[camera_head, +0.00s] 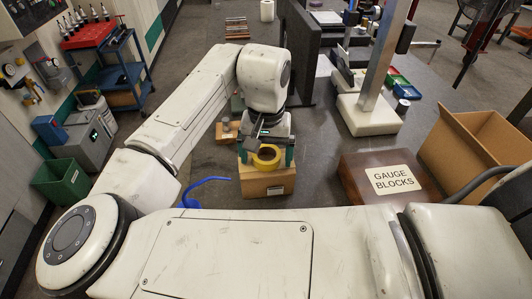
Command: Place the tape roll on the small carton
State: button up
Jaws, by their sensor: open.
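The yellow tape roll (267,153) lies flat, its hole showing, on or just above the top of the small carton (268,184). My gripper (267,157) points down over the carton, with one dark green finger on each side of the tape roll. The fingers stand apart and the gripper is open. My wrist covers the back of the carton's top. I cannot tell whether the fingers touch the roll.
A brown box marked gauge blocks (393,180) stands right of the carton, with an open cardboard box (473,150) beyond it. A blue cable (204,188) lies to the left. A height gauge (370,112) and a dark upright plate (299,55) stand behind.

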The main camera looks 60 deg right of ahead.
aim_at(266, 157)
notch_tip(266, 157, up, 12)
jog(key=b, duration=0.1)
dwell(0.4)
jog(key=shift+r, duration=0.1)
